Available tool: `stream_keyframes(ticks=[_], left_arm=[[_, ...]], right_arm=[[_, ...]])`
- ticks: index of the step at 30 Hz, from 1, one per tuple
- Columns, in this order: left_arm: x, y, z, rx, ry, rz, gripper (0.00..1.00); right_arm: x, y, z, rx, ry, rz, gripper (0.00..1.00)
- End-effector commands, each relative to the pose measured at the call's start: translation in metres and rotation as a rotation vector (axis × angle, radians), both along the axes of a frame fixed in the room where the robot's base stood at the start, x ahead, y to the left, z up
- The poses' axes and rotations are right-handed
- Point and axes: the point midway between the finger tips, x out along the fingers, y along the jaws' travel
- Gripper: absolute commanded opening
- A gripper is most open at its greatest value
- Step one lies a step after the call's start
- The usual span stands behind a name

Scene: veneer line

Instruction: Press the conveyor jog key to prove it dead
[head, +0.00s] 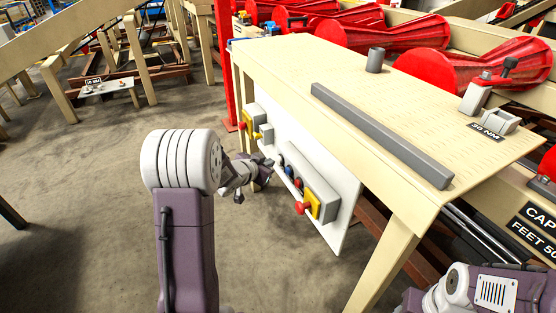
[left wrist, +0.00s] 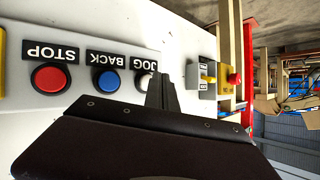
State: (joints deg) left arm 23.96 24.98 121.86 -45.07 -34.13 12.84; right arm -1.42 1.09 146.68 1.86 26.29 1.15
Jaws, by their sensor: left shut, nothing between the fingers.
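The jog key (left wrist: 144,80) is a pale round button under a black JOG label (left wrist: 139,60) that reads upside down in the left wrist view. The fingers of my left gripper (left wrist: 163,88) are shut and empty, right beside the key, and cover part of it. Whether they touch it cannot be told. A blue BACK button (left wrist: 106,80) and a red STOP button (left wrist: 51,78) sit in the same row. In the head view my left gripper (head: 268,166) is at the white panel (head: 338,210) under the bench, and the jog key cannot be made out.
A grey box with a yellow plate and red knob (head: 302,208) is on the panel. A second yellow switch with a red knob (left wrist: 234,79) stands further along. The wooden bench top (head: 330,65) overhangs the panel. Floor (head: 100,220) left of my left arm is clear.

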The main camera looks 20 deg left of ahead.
Motion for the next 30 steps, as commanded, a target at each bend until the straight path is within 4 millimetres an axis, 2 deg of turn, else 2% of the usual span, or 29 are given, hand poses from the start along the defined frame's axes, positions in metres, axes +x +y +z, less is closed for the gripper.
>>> stream_keyframes(ticks=[11,24,30], left_arm=[[-0.004,0.003,0.0,0.0,0.0,0.0,0.0],[-0.036,0.031,0.001,0.0,0.001,0.003,0.0],[-0.042,0.035,0.0,-0.001,0.0,0.0,0.0]], right_arm=[[0.0,0.0,0.002,0.0,0.0,0.0,0.54],[0.0,0.0,0.018,0.0,0.0,0.0,0.54],[0.0,0.0,0.02,0.0,0.0,0.0,0.54]])
